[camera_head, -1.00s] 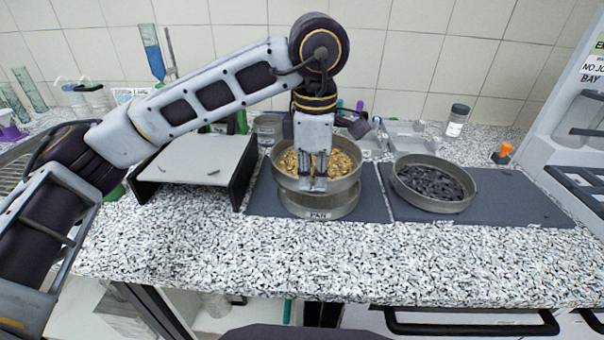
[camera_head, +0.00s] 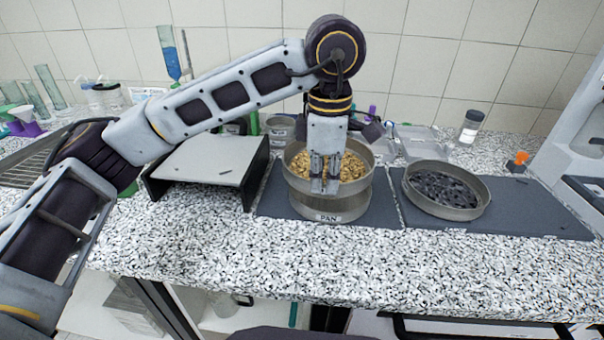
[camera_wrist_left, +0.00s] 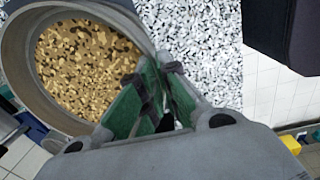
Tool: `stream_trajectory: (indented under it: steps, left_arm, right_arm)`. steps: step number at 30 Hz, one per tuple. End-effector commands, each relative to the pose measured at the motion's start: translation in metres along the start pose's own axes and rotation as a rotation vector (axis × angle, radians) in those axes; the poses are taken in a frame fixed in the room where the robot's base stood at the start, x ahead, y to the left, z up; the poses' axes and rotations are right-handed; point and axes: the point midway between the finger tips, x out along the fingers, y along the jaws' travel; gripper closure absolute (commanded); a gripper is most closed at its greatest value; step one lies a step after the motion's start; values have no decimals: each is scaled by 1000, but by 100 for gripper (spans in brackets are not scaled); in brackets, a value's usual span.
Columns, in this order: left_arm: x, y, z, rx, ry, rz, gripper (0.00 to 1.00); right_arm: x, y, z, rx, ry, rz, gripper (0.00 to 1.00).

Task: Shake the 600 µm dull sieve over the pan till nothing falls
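A round metal sieve (camera_head: 360,184) with golden-brown grains (camera_head: 354,165) inside is over a shallow metal pan (camera_head: 352,211) labelled PAN. The sieve sits closely above the pan, roughly centred; I cannot tell whether they touch. No mesh size is readable on it. My left gripper (camera_head: 325,186) points down at the sieve's near side, its fingers close together at the rim. In the left wrist view the green-padded fingers (camera_wrist_left: 155,92) meet at the sieve's wall (camera_wrist_left: 20,52), apparently pinching it. Falling grains cannot be made out. My right gripper is not in view.
The pan stands on a dark mat (camera_head: 272,203). To the right, another round sieve (camera_head: 470,212) holds dark pieces on a second mat (camera_head: 545,212). A grey stand (camera_head: 205,160) is on the left. A jar (camera_head: 470,127) stands behind. The front counter strip is clear.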

Motion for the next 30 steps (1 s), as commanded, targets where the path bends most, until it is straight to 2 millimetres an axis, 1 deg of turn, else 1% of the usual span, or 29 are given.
stream_trajectory:
  steps: [1,11,17,30]
  left_arm:
    - [13,0,2,-1,-1,1,100]
    - [13,0,2,-1,-1,1,100]
    - [6,0,0,-1,-1,1,100]
    - [-20,1,-7,-2,-1,1,100]
  right_arm:
    - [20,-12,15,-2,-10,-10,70]
    - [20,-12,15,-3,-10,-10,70]
    - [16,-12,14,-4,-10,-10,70]
    - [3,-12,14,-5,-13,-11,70]
